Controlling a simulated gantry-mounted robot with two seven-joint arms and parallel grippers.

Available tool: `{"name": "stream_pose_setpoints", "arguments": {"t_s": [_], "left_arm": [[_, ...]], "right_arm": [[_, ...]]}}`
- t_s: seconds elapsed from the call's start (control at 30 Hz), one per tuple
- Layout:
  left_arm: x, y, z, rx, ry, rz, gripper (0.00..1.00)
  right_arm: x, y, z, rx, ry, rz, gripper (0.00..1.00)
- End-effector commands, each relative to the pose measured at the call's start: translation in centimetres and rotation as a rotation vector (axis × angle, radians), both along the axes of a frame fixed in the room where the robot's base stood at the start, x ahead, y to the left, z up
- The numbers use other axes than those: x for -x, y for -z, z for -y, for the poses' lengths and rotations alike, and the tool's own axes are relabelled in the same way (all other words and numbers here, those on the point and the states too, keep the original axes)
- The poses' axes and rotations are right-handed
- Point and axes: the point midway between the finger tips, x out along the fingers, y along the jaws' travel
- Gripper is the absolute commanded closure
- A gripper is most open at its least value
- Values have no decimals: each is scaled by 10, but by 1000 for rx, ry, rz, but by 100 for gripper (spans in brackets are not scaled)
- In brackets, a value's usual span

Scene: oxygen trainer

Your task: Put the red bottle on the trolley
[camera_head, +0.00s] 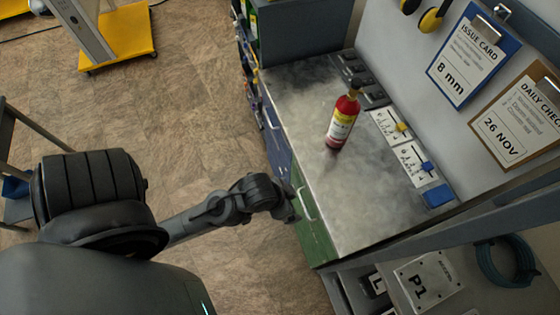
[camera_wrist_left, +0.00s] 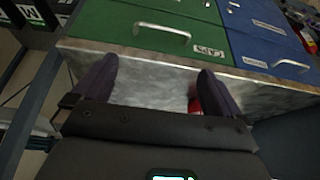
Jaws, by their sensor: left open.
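The red bottle (camera_head: 342,122), with a yellow and white label and a dark top, stands upright on the grey metal worktop (camera_head: 375,205). My left gripper (camera_head: 287,207) is at the worktop's front edge, nearer than the bottle and apart from it. In the left wrist view my left gripper (camera_wrist_left: 155,78) has its two fingers spread with nothing between them. A sliver of red (camera_wrist_left: 193,104) shows beside the right finger, mostly hidden. I cannot tell for sure which thing is the trolley; a yellow wheeled base (camera_head: 125,38) stands at the top left. My right gripper is not in view.
A green drawer (camera_head: 313,222) and a blue drawer (camera_head: 277,140) are under the worktop. Switch cards (camera_head: 415,162) and a blue block (camera_head: 438,196) lie along its back. A grey panel with clipboards (camera_head: 475,55) rises behind. Floor on the left is mostly clear.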

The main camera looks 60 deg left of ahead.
Motion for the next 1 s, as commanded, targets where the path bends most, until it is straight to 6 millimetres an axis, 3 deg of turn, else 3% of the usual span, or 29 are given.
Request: {"name": "stream_pose_setpoints", "arguments": {"t_s": [0.1, 0.2, 0.67, 0.87, 1.0], "left_arm": [[20, 0, 1, -17, 21, -74, 0], [26, -1, 1, -24, 28, -99, 0], [26, 0, 1, -19, 18, -100, 0], [0, -9, 5, 31, -36, 41, 0], [-33, -2, 14, 106, -88, 214, 0]], "right_arm": [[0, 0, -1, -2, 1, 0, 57], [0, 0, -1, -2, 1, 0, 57], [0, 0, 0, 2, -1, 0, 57], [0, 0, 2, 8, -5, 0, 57], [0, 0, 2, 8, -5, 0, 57]]}}
